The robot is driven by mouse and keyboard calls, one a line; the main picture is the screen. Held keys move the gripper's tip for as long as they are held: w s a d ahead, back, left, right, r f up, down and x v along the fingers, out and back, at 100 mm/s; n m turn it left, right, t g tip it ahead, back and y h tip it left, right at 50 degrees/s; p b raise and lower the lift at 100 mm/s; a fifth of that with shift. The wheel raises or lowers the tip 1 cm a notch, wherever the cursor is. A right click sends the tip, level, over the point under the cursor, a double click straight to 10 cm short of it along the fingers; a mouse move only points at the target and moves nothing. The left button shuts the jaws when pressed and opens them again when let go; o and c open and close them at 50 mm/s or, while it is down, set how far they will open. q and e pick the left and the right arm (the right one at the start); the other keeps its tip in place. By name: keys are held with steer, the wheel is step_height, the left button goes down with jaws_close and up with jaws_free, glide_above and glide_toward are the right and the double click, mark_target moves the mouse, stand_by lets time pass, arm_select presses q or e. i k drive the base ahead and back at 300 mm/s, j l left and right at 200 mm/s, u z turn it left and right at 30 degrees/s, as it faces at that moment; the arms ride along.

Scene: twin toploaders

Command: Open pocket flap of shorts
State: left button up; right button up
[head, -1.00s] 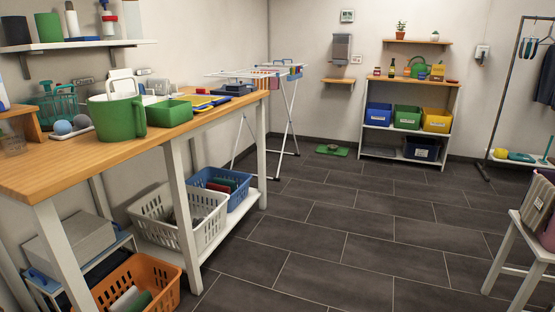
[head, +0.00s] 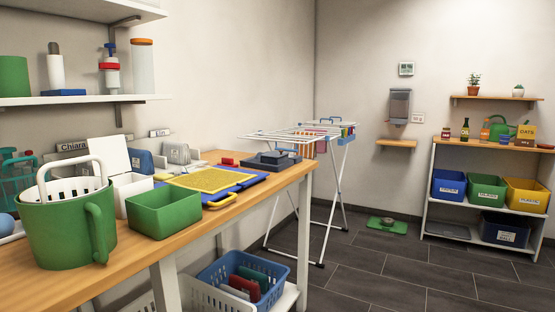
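I cannot make out any shorts or a pocket flap in the head view. A blue folded item (head: 252,184) lies on the wooden worktop under a yellow mat (head: 208,180); what it is I cannot tell. Small coloured pieces (head: 336,136) hang at the far end of a white drying rack (head: 292,135), too small to identify. Neither of my grippers is in view.
The wooden worktop (head: 140,252) runs along the left, holding a large green mug (head: 68,232) and a green box (head: 163,212). A blue basket (head: 238,297) stands below. A shelf unit (head: 431,187) with coloured bins stands at the back right. Dark floor (head: 385,277) is clear between.

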mark_target(276, 154)
steer(key=i+l, duration=0.55)
steer(key=i+l+z, duration=0.15)
steer(key=i+l, duration=0.35)
steer(key=l, duration=0.25)
